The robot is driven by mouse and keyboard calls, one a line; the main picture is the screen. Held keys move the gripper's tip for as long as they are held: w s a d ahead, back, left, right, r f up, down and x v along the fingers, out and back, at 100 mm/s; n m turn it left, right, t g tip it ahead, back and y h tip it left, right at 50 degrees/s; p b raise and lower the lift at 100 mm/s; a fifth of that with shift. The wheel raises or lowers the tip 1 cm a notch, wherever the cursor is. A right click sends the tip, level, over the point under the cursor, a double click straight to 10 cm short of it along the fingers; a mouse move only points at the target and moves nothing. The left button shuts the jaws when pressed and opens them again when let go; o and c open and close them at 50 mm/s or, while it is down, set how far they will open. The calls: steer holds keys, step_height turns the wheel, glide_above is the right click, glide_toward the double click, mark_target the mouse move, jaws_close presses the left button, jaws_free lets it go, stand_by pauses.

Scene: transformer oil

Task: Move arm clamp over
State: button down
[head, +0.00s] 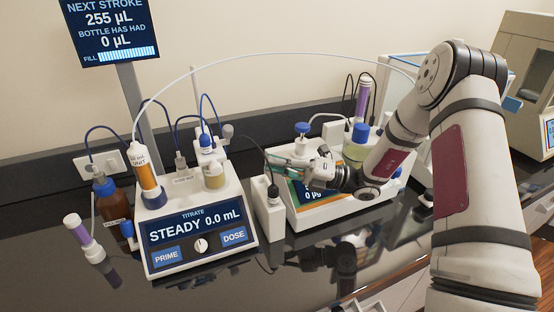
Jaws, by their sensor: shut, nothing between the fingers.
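A white titrator (190,225) stands on the black bench at the left, its screen reading "STEADY 0.0 mL". A thin white post (195,90) rises behind it. A grey knob (227,131) shows beside the post at the titrator's back right; it may belong to the arm clamp, but I cannot tell. My gripper (270,160) is shut and empty, pointing left, right of the titrator and in front of the second white instrument. Its fingertips are small and hard to make out. It appears apart from the knob.
A second white instrument (345,208) with blue-capped bottles stands behind my gripper. A narrow white holder (268,220) with a black probe stands between the instruments. A thin white tube (270,56) arches overhead.

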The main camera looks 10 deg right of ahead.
mark_target(225, 136)
steer(key=w+a+r+p, duration=0.2)
steer(key=w+a, duration=0.3)
steer(key=a, duration=0.3)
steer(key=shift+r, duration=0.7)
steer(key=shift+r, duration=0.1)
steer(key=shift+r+m, duration=0.15)
steer(key=shift+m, duration=0.25)
